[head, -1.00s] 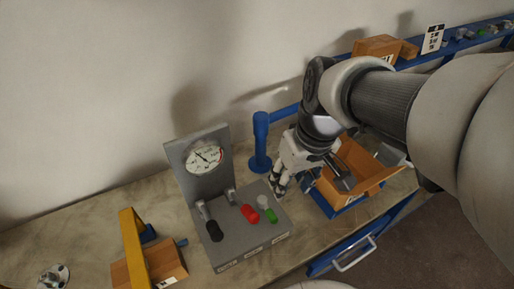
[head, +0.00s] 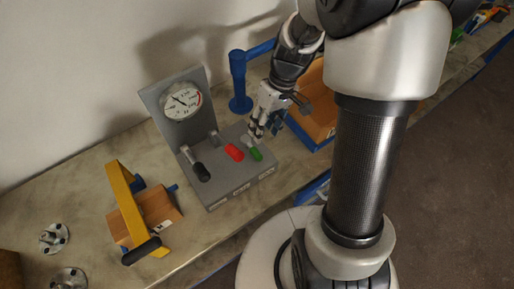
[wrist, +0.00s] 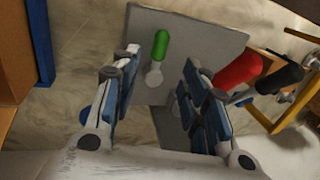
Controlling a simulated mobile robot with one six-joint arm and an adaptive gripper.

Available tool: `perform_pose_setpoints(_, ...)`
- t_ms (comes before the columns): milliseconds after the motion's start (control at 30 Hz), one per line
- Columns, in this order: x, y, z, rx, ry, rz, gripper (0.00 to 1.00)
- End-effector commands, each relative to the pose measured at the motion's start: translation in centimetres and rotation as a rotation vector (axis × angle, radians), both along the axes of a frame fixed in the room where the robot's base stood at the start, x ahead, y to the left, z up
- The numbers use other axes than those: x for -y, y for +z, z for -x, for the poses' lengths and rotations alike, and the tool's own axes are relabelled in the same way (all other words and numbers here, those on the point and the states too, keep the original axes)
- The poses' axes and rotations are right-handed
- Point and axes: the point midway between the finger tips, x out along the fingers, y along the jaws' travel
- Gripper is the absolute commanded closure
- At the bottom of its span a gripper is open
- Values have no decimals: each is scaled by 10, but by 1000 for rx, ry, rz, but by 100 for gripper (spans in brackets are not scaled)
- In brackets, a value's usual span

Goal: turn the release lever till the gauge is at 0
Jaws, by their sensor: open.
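The grey panel (head: 222,186) stands on the bench with a round white gauge (head: 181,104) on its upright plate. The gauge's dark needle shows, but its figures are too small to read. Three levers show: black-handled (head: 201,172), red-handled (head: 234,152) and green-handled (head: 255,154). The labels on the front edge are unreadable, so I cannot tell which one is the release lever. My gripper (head: 258,132) is open above the green lever's end of the panel. In the wrist view, the green handle (wrist: 162,46) appears between the spread fingers (wrist: 174,64), with no contact visible.
A blue post (head: 238,82) stands behind the panel. An open cardboard box (head: 314,108) is close to my gripper's right. A yellow arch (head: 126,205) with a cardboard box (head: 158,212) stands left of the panel. Metal flanges (head: 54,238) lie at far left.

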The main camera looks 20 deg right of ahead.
Motion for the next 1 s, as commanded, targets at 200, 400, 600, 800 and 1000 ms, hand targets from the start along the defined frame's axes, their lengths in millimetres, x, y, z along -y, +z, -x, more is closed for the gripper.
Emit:
perform_pose_setpoints(200, -13, -50, 4, -3, 1, 0, 59)
perform_pose_setpoints(400, -21, -81, 6, -2, 0, 0, 59)
perform_pose_setpoints(600, -25, -94, 7, 0, -1, 0, 59)
perform_pose_setpoints(800, -25, -96, 7, 1, -1, 1, 59)
perform_pose_setpoints(1000, -25, -95, 7, 1, -1, 1, 66)
